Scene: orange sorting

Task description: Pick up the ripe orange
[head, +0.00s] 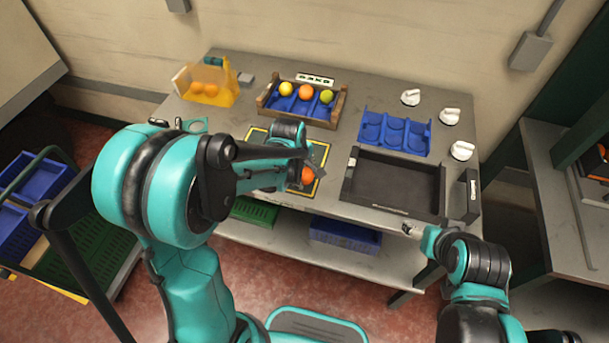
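An orange-coloured fruit (307,175) is at the yellow-bordered mat (318,160) near the table's front edge, partly hidden by my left gripper. My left gripper (306,169) is right at this fruit; its fingers overlap the fruit in the picture, and I cannot tell whether they grip it. In the wooden-sided tray at the back are a yellow fruit (286,89), an orange fruit (306,91) and a green fruit (326,97). My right gripper (410,230) is low at the right, in front of the table and away from the fruit; its finger state is unclear.
A yellow clear-sided bin (222,97) with orange fruits stands at the back left. The wooden-sided tray (341,107) is at the back middle. A blue divided tray (393,134) and an empty black crate (394,182) are to the right, with white knob-like items (449,116) beyond.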

